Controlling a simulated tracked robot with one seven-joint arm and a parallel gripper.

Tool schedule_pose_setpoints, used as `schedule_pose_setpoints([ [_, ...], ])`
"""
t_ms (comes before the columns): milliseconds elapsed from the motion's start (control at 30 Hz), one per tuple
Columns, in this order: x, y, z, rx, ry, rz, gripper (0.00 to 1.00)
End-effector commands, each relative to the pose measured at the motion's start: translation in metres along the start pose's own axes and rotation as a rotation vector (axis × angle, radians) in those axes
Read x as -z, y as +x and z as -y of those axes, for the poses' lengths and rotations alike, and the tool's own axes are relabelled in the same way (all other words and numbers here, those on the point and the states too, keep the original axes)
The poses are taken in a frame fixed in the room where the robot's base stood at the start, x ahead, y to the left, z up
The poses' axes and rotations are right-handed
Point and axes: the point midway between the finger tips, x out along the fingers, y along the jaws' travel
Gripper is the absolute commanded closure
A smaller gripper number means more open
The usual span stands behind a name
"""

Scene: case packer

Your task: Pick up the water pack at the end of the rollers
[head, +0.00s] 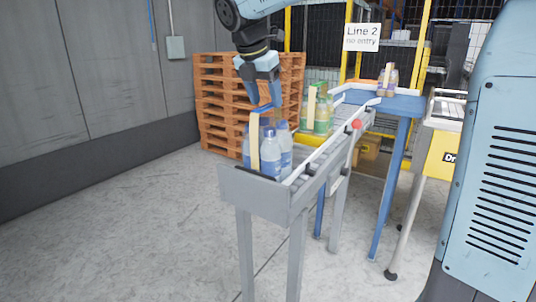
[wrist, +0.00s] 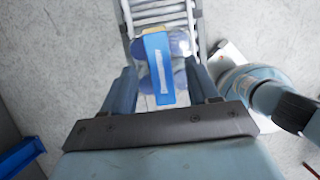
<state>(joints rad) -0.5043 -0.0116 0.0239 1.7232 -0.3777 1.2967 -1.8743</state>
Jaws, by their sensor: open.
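The water pack (head: 270,152) stands upright at the near end of the rollers. It is a group of clear bottles with blue caps and an upright cream strip. In the wrist view the pack (wrist: 158,68) shows from above with a blue top band with white marks. My gripper (head: 264,106) is open, pointing down just over the pack's top in the head view. In the wrist view my gripper (wrist: 161,68) has one finger on each side of the band, with gaps. I cannot tell how far the fingertips reach down. Nothing is held.
The roller conveyor (head: 262,194) has a raised end stop and white side rails. A green pack (head: 319,113) stands farther up the rollers. A purple pack (head: 388,80) is beyond, by the blue frame (head: 405,103). Stacked wooden pallets (head: 215,105) stand behind. A sign (head: 362,37) reads "Line 2 no entry".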

Motion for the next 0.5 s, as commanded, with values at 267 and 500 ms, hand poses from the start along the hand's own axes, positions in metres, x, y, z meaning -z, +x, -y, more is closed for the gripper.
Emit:
schedule_pose_setpoints([
  [267, 0.001, 0.034, -0.001, 0.001, 0.0, -0.001, 0.4],
  [500, 0.0, 0.038, 0.0, 0.0, 0.002, 0.0, 0.4],
])
